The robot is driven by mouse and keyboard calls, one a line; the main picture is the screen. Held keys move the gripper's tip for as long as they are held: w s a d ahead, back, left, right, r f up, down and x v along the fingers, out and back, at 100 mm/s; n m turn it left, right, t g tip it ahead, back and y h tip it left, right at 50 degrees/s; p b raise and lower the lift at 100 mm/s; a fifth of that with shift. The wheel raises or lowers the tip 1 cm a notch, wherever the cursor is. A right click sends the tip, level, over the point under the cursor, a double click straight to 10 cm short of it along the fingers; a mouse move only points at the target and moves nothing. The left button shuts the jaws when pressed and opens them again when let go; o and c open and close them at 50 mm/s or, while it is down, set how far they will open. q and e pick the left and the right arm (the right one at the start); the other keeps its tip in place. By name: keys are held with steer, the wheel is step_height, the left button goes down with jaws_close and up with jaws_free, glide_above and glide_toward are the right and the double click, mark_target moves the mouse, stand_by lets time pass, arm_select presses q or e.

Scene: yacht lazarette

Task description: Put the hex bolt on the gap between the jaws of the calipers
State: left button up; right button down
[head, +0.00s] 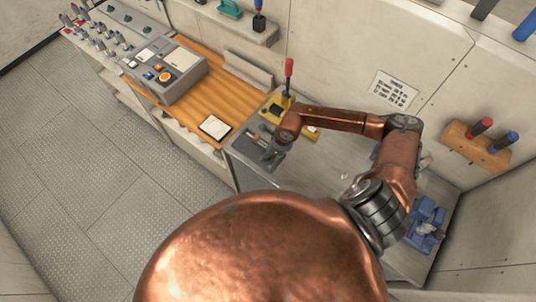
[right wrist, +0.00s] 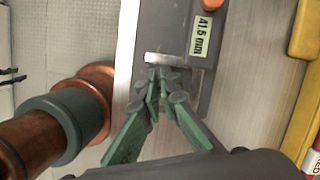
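My right arm reaches in from the right in the head view. The gripper end (head: 268,150) is over the grey work surface near the dark calipers (head: 256,138), partly hiding them. In the right wrist view my right gripper (right wrist: 159,76) has its green fingers drawn close together. A small silvery piece, apparently the hex bolt (right wrist: 163,57), shows at the fingertips. Beyond it lies a grey body with a label reading 41.5 mm (right wrist: 204,34), apparently part of the calipers. The jaw gap is hard to make out. My left gripper does not show.
A yellow stand with a red-handled tool (head: 288,80) stands behind the calipers. A white tablet (head: 214,127) lies on the wooden counter at left. A blue holder (head: 425,222) stands at the right. A small pale item (head: 344,177) lies on the open grey surface.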

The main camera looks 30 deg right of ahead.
steer(key=c, duration=2.2)
jaws_free()
steer(key=shift+o, duration=0.2)
steer(key=shift+r, duration=0.1)
steer(key=b+v, duration=0.3)
steer(key=v, duration=0.9)
